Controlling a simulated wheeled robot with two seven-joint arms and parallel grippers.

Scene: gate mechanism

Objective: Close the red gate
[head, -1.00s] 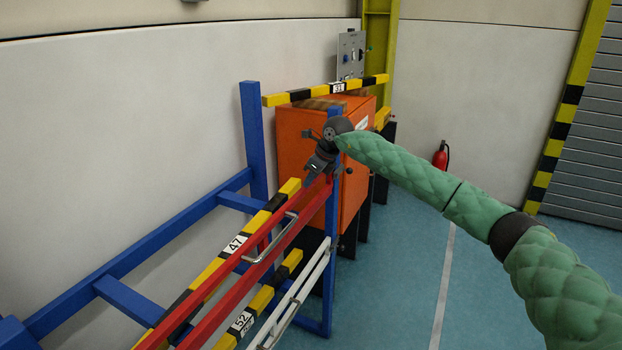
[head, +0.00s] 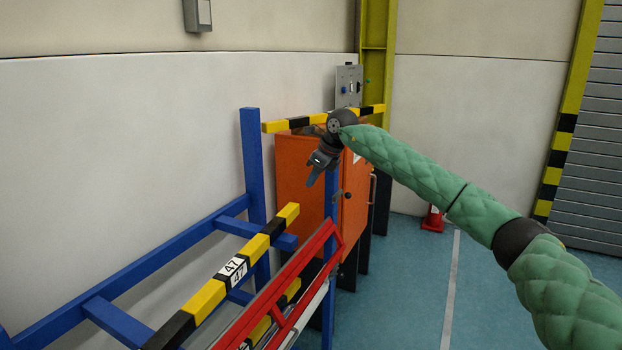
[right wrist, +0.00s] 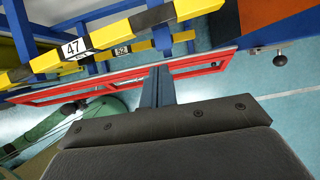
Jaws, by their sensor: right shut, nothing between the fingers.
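The red gate (head: 318,243) is a long red frame in the lower middle of the head view, running from the bottom edge up to a blue post. It also shows in the right wrist view (right wrist: 205,68), as a red frame crossing behind my fingers. My right gripper (head: 312,183) is shut and empty, above the gate's far end and apart from it in the head view. Its shut fingers show in the right wrist view (right wrist: 158,88); whether they touch the gate there I cannot tell. My left gripper is out of view.
A yellow-black bar marked 47 (head: 207,300) runs left of the gate, on a blue frame (head: 253,150). An orange cabinet (head: 296,165) stands behind my right gripper. Another yellow-black bar (head: 276,127) crosses near its top. Blue floor (head: 405,285) is open at the right.

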